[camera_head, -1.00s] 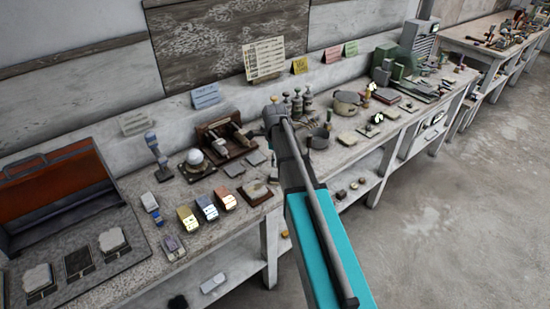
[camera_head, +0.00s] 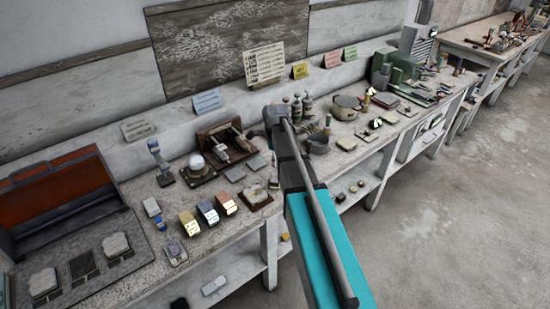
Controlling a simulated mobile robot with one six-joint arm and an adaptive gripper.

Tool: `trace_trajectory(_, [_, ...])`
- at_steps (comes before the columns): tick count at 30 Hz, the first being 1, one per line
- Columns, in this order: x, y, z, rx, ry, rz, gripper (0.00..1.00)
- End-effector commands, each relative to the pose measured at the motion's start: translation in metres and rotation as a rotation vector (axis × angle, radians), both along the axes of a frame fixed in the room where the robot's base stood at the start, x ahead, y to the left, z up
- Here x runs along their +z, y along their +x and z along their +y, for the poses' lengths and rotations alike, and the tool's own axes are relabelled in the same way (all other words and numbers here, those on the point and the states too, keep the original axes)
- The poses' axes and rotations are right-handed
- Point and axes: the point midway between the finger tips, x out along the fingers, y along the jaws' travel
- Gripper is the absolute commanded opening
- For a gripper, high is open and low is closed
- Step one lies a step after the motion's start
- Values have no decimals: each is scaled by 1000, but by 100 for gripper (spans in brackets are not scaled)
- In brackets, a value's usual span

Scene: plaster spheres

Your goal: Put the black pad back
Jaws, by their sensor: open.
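A dark square pad (camera_head: 83,266) lies in the grey open case at the lower left, between a pale pad (camera_head: 115,245) and another pale pad (camera_head: 43,281). I cannot tell whether this is the task's black pad. My arm reaches from the lower right over the bench's front edge, and its upper end is near the middle of the picture. My gripper cannot be made out; the arm hides what lies behind it.
A brown board (camera_head: 257,198) and coloured blocks (camera_head: 207,213) lie near the bench's front edge. A white ball (camera_head: 196,161) and a wooden stand (camera_head: 225,143) are behind them. A pot (camera_head: 345,107) stands right of my arm. The floor at right is clear.

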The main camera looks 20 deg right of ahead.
Motion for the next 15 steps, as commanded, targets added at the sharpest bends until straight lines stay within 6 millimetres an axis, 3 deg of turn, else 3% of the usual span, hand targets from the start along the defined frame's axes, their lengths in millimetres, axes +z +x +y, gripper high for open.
trace_trajectory(9, [0,-3,2,26,0,0,99])
trace_trajectory(15, [0,-20,13,176,0,0,99])
